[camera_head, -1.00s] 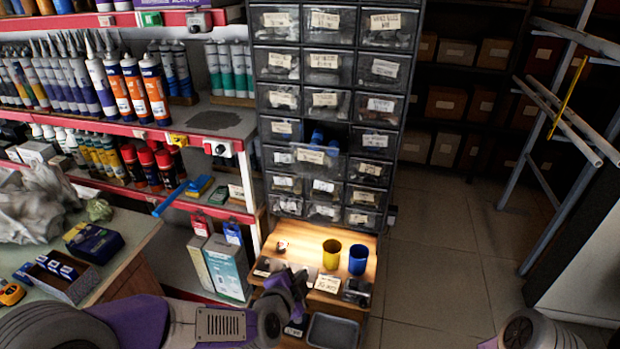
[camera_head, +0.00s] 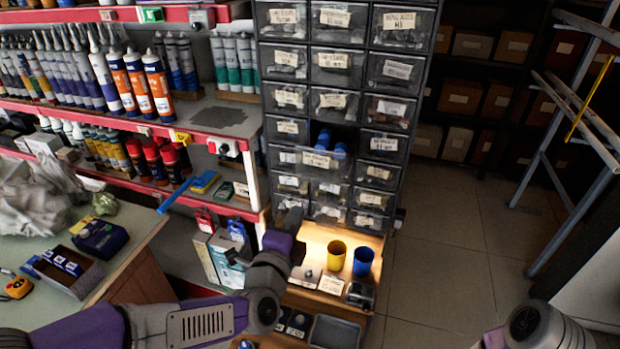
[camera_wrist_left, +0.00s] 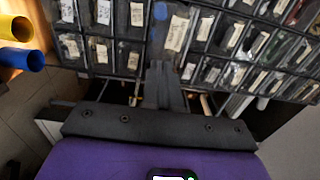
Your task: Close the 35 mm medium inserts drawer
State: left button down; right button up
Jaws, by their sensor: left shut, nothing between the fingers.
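The pulled-out drawer (camera_head: 322,160) sticks out of the middle column of the dark drawer cabinet (camera_head: 345,206), with a dark gap above it and blue pieces (camera_head: 338,150) inside. Its front label is too blurred to read for sure. In the left wrist view a labelled drawer front with blue behind it (camera_wrist_left: 175,34) shows just beyond the fingertips. My left gripper (camera_head: 297,250) is below and in front of the cabinet's lower drawers. In the left wrist view its fingers (camera_wrist_left: 165,78) are together and empty. My right gripper is out of view; only part of that arm shows.
A wooden ledge below the cabinet bears a yellow cup (camera_head: 336,253) and a blue cup (camera_head: 362,262). Shelves of tubes and cans stand to the left, with a blue bar (camera_head: 182,196) jutting out. The floor right of the cabinet is clear.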

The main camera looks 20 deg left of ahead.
aim_at(314, 180)
pick_arm(q)
jog(key=w+p, duration=0.3)
jog(key=w, duration=0.7)
jog(key=shift+d, duration=0.2)
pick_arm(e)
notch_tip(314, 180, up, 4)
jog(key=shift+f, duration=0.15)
